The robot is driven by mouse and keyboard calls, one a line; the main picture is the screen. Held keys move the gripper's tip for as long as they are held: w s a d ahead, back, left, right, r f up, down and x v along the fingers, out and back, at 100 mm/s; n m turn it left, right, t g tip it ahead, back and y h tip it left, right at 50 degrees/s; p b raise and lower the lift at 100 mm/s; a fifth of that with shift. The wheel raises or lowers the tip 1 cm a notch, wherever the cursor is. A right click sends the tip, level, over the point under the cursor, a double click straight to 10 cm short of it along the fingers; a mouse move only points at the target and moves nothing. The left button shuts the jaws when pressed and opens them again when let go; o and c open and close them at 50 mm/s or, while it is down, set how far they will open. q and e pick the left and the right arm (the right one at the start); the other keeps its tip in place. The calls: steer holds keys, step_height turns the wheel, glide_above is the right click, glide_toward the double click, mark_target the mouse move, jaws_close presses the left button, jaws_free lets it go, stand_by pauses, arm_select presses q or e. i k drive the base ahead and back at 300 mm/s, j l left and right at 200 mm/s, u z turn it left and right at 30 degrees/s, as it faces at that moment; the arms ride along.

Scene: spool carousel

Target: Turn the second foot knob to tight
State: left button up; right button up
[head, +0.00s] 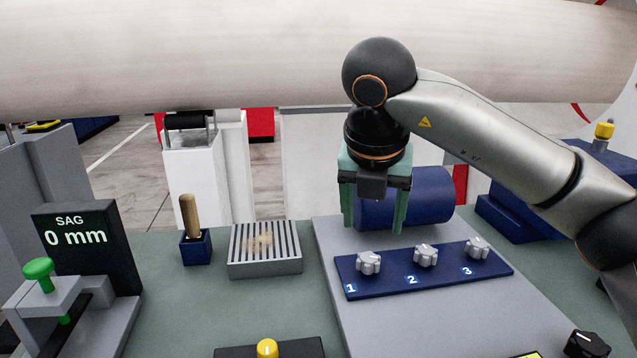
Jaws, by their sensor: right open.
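Three pale grey lobed knobs sit in a row on a dark blue plate (440,276), with labels 1, 2 and 3 in front of them. The second knob (426,255) is in the middle, between knob 1 (369,263) and knob 3 (477,247). A light line shows on its top; which setting it marks cannot be told. My right gripper (374,226) points down, its two green fingers apart and empty. In the picture it is above and behind knob 1, left of the second knob, not touching any knob. My left gripper is not in view.
A blue cylinder (425,197) lies behind the gripper. A large pale roll (200,50) spans the back.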

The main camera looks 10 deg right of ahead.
mark_target(426, 256)
steer(key=k, duration=1.45)
